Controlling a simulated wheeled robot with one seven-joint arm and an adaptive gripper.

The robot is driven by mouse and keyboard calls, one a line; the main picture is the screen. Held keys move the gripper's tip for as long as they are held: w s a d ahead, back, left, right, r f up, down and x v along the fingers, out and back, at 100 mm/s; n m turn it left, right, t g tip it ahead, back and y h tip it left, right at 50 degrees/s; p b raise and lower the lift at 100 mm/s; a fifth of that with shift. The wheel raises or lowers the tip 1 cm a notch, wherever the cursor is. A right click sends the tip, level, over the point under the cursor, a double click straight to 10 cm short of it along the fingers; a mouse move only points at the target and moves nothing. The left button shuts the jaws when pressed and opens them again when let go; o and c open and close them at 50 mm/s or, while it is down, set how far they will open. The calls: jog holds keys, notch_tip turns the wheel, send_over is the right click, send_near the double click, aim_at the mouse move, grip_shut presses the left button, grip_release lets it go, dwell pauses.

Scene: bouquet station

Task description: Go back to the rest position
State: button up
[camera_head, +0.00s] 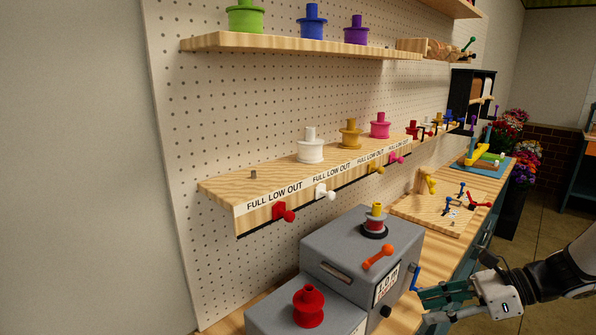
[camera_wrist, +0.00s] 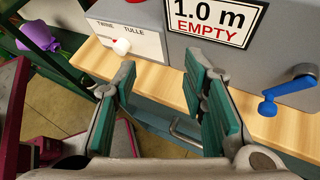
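My gripper (camera_head: 426,307) is at the lower right of the head view, in front of the counter's front edge and to the right of the grey machine. In the wrist view my gripper (camera_wrist: 158,88) has its green-padded fingers spread apart with nothing between them. Through the gap I see the wooden counter edge (camera_wrist: 150,72) and a rail below it. The fingers look apart from the grey machine. The rest position itself is not marked in any view.
The grey machine (camera_head: 335,240) carries an orange lever (camera_head: 378,256), a red spool (camera_head: 309,306) and a "1.0 m EMPTY" label (camera_wrist: 212,14). A spool shelf (camera_head: 222,187) hangs behind. Floor at right is open.

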jog(key=s+a+r+n+t+h, duration=0.1)
jog(key=s+a+r+n+h, duration=0.2)
jog(key=s+r+n+h, duration=0.3)
jog(key=s+a+r+n+t+h, duration=0.1)
jog(key=s+a+r+n+h, duration=0.3)
jog(key=s+r+n, duration=0.5)
jog(key=shift+s+a+r+n+h, duration=0.35)
jog(key=shift+s+n+h, duration=1.05)
jog(key=shift+n, duration=2.5)
jog(key=shift+s+y, duration=0.4)
